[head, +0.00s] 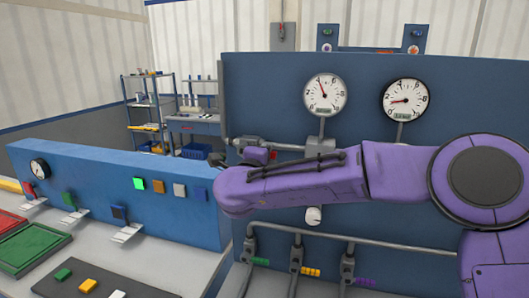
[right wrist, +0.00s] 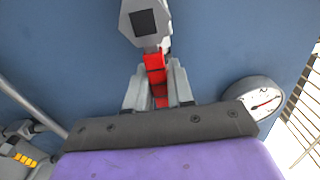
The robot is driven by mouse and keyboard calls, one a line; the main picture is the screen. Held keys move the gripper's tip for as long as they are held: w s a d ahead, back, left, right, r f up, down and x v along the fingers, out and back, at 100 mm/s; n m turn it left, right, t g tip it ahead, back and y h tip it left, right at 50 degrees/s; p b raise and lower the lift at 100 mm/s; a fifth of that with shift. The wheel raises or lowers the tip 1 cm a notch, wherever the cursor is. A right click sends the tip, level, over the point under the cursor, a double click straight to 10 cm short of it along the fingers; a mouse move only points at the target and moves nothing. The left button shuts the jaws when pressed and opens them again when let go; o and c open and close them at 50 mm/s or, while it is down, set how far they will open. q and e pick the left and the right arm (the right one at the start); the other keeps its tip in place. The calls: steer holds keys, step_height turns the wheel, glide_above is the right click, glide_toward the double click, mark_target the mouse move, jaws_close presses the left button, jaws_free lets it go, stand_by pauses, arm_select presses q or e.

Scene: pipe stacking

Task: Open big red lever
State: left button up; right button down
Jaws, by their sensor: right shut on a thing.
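The big red lever (right wrist: 154,63) shows in the right wrist view, joined to a grey valve body (right wrist: 146,22) on the blue panel. My right gripper (right wrist: 159,88) is shut on the red lever, with a grey finger on each side of it. In the head view my purple right arm reaches in from the right across the panel. My left gripper is in neither view.
The blue panel (head: 260,95) carries two round gauges (head: 325,94) (head: 405,99). Below my arm are a grey pipe and several small valves with green, yellow and purple handles. A lower blue console (head: 110,180) with coloured buttons stands left, beside trays.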

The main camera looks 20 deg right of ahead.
steer(key=shift+r+n, duration=0.45)
steer(key=shift+n, duration=0.05)
steer(key=c, duration=1.1)
jaws_free()
steer(key=shift+w+f, duration=0.1)
steer(key=shift+f, duration=0.05)
steer(key=shift+s+a+f, duration=0.15)
steer(key=shift+s+a, duration=0.1)
steer(key=shift+b+v, duration=1.95)
steer(key=shift+v, duration=3)
